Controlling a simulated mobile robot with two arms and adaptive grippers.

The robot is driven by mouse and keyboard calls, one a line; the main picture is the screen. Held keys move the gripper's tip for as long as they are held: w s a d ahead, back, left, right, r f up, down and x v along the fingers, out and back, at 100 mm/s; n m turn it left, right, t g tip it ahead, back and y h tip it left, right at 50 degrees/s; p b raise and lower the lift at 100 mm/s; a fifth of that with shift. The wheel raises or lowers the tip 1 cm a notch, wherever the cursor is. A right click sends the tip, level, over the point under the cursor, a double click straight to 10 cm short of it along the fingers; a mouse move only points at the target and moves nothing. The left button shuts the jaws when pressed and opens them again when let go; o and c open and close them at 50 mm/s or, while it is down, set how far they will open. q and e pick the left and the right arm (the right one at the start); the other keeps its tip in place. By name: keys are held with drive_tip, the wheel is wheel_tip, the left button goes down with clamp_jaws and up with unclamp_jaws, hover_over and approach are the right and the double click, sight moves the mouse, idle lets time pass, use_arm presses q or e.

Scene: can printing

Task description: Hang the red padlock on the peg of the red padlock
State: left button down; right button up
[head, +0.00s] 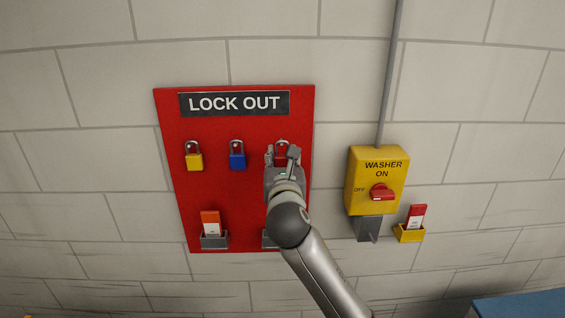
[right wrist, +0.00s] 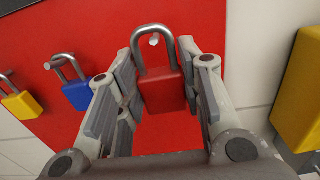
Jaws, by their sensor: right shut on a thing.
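The red padlock (right wrist: 163,88) is upright in front of the red lock-out board (head: 225,190), at the right end of the padlock row. My right gripper (right wrist: 163,92) is shut on its body, a finger on each side. In the right wrist view a metal peg (right wrist: 154,40) shows inside the top of the shackle loop; whether the shackle rests on it I cannot tell. In the head view the right gripper (head: 282,155) hides most of the red padlock. My left gripper is not in view.
A blue padlock (head: 237,161) and a yellow padlock (head: 194,161) hang to the left. A holder with a red-and-white tag (head: 210,222) is low on the board. A yellow washer switch box (head: 377,180) and a yellow tag holder (head: 409,233) are to the right.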

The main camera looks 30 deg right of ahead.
drive_tip(key=shift+x, duration=1.3)
drive_tip(key=shift+w+d+f, duration=0.3)
drive_tip(key=shift+w+f, duration=0.25)
drive_tip(key=shift+w, duration=0.05)
drive_tip(key=o, duration=1.1)
